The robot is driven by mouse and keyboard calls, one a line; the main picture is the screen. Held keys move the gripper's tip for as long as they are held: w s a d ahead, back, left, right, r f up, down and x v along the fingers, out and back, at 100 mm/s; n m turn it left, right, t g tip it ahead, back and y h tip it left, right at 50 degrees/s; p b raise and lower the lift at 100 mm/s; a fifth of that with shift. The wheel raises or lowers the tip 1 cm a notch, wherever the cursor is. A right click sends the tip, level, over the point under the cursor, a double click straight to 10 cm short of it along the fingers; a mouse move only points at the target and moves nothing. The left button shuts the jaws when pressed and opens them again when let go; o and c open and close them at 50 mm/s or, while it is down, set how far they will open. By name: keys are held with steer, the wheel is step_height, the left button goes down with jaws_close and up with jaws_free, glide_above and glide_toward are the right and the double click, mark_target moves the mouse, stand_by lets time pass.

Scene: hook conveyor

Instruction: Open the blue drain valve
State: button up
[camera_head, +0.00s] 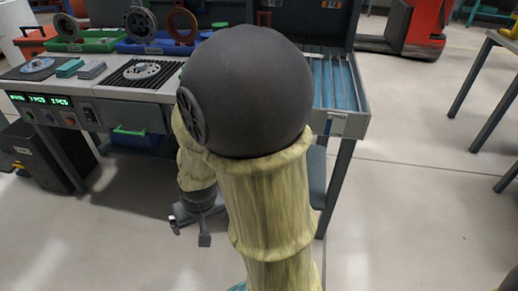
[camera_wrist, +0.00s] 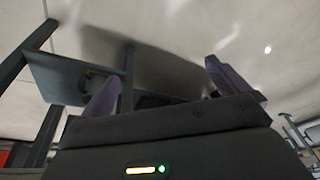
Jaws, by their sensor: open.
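A small blue and white piece (camera_head: 336,124) sits on the right front edge of the workbench (camera_head: 352,112). It may be the blue drain valve, but it is too small to tell its shape or position. My gripper (camera_head: 190,226) hangs low in front of the bench, left of and below that piece, pointing down. In the wrist view my gripper (camera_wrist: 168,86) has its two fingers wide apart with nothing between them. My own arm hides the middle of the bench front. No valve can be made out in the wrist view.
A tray with blue slats (camera_head: 337,80) lies at the bench's right end. Green (camera_head: 95,42) and blue (camera_head: 155,46) bins with round parts stand at the back. A dark bin (camera_head: 42,155) stands on the floor at left.

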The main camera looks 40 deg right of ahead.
steer(key=w+d+f+m+t+h, duration=0.2)
steer(key=w+d+f+m+h, duration=0.35)
steer(key=d+f+m, duration=0.4)
steer(key=d+r+n+t+h, duration=0.1)
steer(key=d+r+t+h, duration=0.1)
steer(key=d+t+h, duration=0.4)
steer(key=d+h, duration=0.2)
steer(key=d, duration=0.2)
steer(key=shift+w+d+r, duration=0.2)
steer(key=shift+w+r, duration=0.15)
steer(key=shift+r, duration=0.05)
steer(key=shift+n, duration=0.25)
steer(key=shift+t, duration=0.3)
steer(key=b+x, duration=0.5)
steer(key=x, duration=1.2)
steer(key=shift+d, duration=0.25)
